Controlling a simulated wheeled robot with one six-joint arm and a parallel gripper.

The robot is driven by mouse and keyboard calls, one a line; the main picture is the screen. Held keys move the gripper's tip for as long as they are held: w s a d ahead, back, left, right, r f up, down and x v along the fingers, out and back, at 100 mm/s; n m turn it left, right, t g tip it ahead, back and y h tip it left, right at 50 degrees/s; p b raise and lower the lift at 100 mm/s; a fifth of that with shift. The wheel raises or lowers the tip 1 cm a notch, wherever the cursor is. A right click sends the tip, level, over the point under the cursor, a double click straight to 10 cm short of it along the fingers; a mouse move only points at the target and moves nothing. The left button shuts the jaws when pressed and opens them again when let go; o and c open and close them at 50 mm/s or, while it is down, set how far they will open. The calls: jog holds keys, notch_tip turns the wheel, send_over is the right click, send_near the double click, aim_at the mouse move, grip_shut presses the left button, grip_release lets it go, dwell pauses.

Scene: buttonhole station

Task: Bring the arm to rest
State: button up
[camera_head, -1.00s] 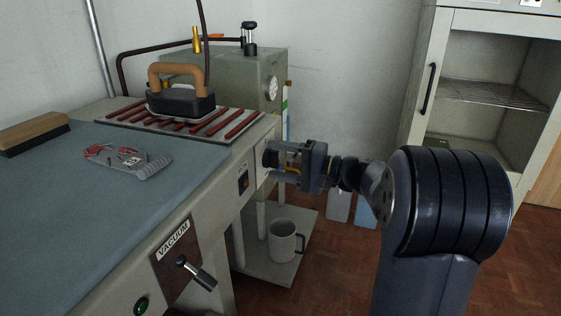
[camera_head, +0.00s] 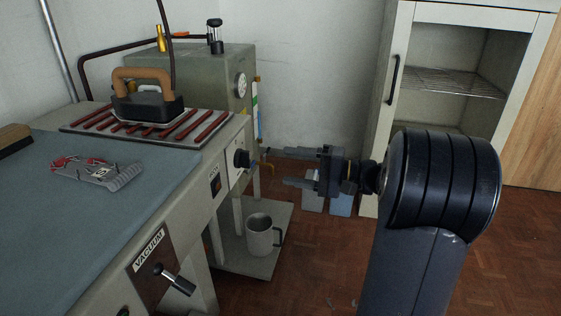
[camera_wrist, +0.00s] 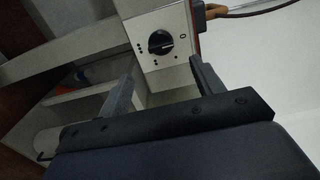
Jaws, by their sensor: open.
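My gripper (camera_head: 287,167) is open and empty in the head view. Its two fingers point left toward the front panel of the ironing station, with a gap of air between them and the black rotary knob (camera_head: 241,158). In the wrist view the fingers of my gripper (camera_wrist: 163,80) stand apart. The knob (camera_wrist: 160,42) shows beyond them on a pale panel with dots around it, and nothing is between the fingers. My arm stretches out to the left from the dark upper joint at the right of the head view.
An iron (camera_head: 148,105) sits on a rest with red strips (camera_head: 85,122). A mug (camera_head: 259,236) stands on the lower shelf (camera_head: 285,225). A vacuum lever (camera_head: 175,280) juts from the table front. A cabinet (camera_head: 398,110) stands behind. Floor between is free.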

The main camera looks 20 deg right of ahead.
aim_at(250, 160)
jog(key=shift+s+d, duration=0.1)
dwell(0.3)
jog(key=b+x, duration=0.2)
jog(key=x, duration=0.8)
jog(key=shift+w+a+b, duration=0.3)
jog(key=shift+a, duration=0.1)
jog(key=shift+d, duration=0.1)
